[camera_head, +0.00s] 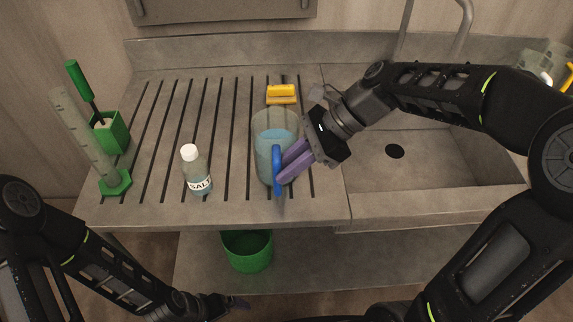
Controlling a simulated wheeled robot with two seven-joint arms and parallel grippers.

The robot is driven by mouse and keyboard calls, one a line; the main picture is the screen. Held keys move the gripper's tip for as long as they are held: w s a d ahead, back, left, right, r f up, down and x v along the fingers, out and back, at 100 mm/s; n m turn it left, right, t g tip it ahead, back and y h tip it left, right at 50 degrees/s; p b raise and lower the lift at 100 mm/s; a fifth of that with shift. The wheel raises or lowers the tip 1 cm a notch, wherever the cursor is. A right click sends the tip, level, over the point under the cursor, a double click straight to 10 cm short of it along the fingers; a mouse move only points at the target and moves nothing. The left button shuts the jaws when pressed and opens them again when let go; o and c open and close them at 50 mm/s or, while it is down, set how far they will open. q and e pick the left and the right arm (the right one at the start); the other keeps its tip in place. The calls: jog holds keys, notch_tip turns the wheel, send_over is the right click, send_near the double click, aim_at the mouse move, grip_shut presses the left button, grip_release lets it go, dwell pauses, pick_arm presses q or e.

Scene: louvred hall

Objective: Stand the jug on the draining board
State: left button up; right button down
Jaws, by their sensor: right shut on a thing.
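The jug (266,140) is clear, holds pale blue liquid and has a blue handle. It is upright at the right part of the grooved draining board (140,200). I cannot tell whether its base touches the board. My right gripper (284,168) comes in from the right, its purple fingers shut on the jug's blue handle. The fingers hide part of the handle and the jug's near right side. My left gripper (236,303) is low, in front of the counter and away from the jug. Its fingers are too small and dark to read.
A salt bottle (199,180) stands left of the jug, and a yellow block (282,95) lies behind it. A green brush holder (112,133) and a measuring cylinder (113,184) stand at the left. The sink (430,160) is right. A green bin (247,254) sits below.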

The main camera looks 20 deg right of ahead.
jog(key=c, duration=1.8)
grip_release()
jog(key=shift+f, duration=0.1)
jog(key=o, duration=0.4)
jog(key=p+v, duration=0.2)
jog(key=v, duration=1)
jog(key=shift+p, duration=0.4)
